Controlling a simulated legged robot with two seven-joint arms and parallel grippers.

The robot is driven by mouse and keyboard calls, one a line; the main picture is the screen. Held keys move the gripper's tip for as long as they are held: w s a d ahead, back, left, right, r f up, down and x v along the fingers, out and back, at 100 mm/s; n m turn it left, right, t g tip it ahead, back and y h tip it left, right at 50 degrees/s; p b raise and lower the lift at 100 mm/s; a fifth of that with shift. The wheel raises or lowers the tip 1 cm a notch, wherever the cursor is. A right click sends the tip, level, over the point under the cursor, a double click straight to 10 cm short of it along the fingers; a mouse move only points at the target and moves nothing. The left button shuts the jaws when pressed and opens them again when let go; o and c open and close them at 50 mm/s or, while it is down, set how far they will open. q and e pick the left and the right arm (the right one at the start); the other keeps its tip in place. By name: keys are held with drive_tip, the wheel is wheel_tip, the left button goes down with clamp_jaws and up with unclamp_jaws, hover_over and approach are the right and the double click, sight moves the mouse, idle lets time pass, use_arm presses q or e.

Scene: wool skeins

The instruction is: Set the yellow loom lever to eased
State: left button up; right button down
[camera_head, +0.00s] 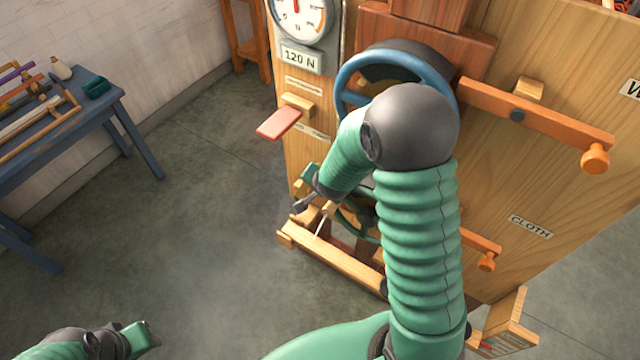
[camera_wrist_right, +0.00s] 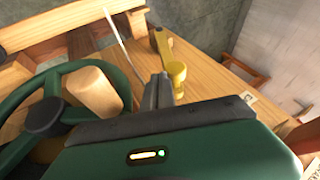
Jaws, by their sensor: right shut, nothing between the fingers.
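The yellow loom lever (camera_wrist_right: 160,44) shows in the right wrist view, on the side of the wooden loom panel, with its round yellow knob (camera_wrist_right: 177,76) toward the camera. My right gripper (camera_wrist_right: 158,90) is shut and empty, its grey fingers just left of the knob. I cannot tell whether they touch. In the head view my right gripper (camera_head: 299,206) is low at the loom's left edge, and my own arm hides much of that area. My left gripper (camera_head: 146,338) is at the bottom left, away from the loom; its finger opening is unclear.
A green handwheel (camera_wrist_right: 45,118) with a wooden handle is close to my right gripper. Above are a blue wheel (camera_head: 345,77), a pink paddle (camera_head: 279,123) and a gauge (camera_head: 297,17). Orange levers (camera_head: 540,110) project at right. A blue table (camera_head: 75,120) stands left; the floor between is clear.

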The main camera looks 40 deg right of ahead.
drive_tip(key=shift+a, duration=0.15)
drive_tip(key=w+a+r+p, duration=0.2)
drive_tip(key=w+p, duration=0.3)
drive_tip(key=shift+w+a+r+p, duration=0.2)
drive_tip(key=shift+w+r+p, duration=0.1)
drive_tip(key=shift+w, duration=0.1)
drive_tip(key=shift+r, duration=0.1)
